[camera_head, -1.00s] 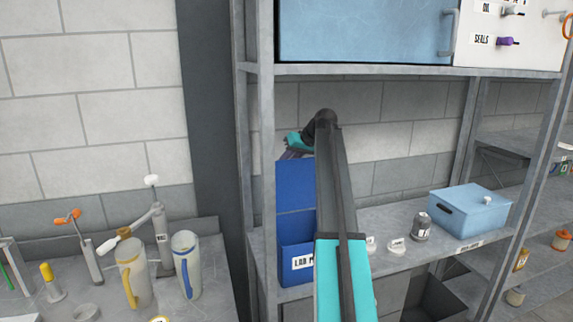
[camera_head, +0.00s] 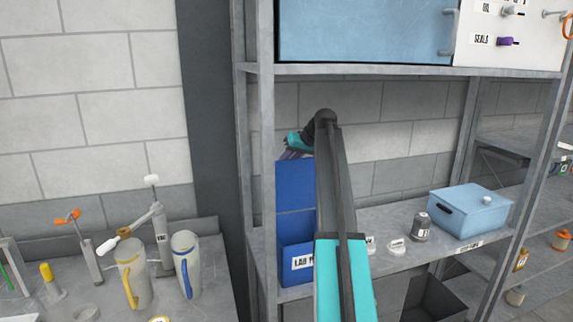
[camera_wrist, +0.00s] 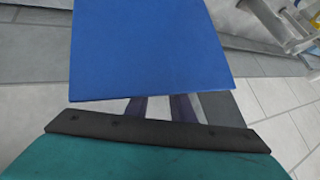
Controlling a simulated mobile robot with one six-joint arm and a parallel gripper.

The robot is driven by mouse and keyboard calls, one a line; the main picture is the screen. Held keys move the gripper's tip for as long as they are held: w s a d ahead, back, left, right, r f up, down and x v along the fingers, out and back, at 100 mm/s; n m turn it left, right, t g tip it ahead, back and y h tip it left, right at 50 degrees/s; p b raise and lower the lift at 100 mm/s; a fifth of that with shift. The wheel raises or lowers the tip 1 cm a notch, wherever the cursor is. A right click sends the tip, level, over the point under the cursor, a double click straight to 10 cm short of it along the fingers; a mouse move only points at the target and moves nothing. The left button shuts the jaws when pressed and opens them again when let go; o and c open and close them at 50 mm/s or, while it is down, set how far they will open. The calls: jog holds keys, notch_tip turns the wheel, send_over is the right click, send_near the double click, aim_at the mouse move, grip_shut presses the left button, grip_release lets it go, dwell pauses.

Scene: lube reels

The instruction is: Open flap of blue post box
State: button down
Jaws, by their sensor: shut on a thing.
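The blue post box (camera_head: 296,263) stands on the left end of the middle shelf, with a partly hidden white label on its lower front. A flat blue panel (camera_head: 294,185) rises above that front; my arm hides its right side. My gripper (camera_head: 296,154) is at the panel's top edge. In the wrist view, a broad blue panel (camera_wrist: 150,50), which looks like the flap, fills the upper middle. My gripper's fingers (camera_wrist: 160,106) reach under its near edge and are shut on it. Their tips are hidden by the panel. How far the flap stands open is unclear.
A metal upright (camera_head: 262,190) stands close left of the post box. A light blue lidded box (camera_head: 468,210) and a grey canister (camera_head: 420,227) stand right on the shelf (camera_head: 385,262). A blue cabinet (camera_head: 365,30) is above. Jugs (camera_head: 187,265) stand on the left bench.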

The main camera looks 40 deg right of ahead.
jog(key=shift+s+f, duration=0.3)
jog(key=shift+f, duration=0.55)
jog(key=c, duration=1.8)
grip_release()
jog(key=shift+c, duration=0.2)
jog(key=o, duration=0.3)
jog(key=shift+w+d+f, duration=0.1)
jog(key=shift+w+d, duration=0.05)
jog(key=shift+w, duration=0.05)
jog(key=shift+r, duration=0.25)
jog(key=shift+s+d+r, duration=0.15)
jog(key=shift+d+r, duration=0.05)
jog(key=b+v, duration=0.3)
jog(key=v, duration=1)
jog(key=shift+a+r, duration=0.2)
jog(key=shift+r, duration=0.1)
jog(key=shift+f, duration=0.1)
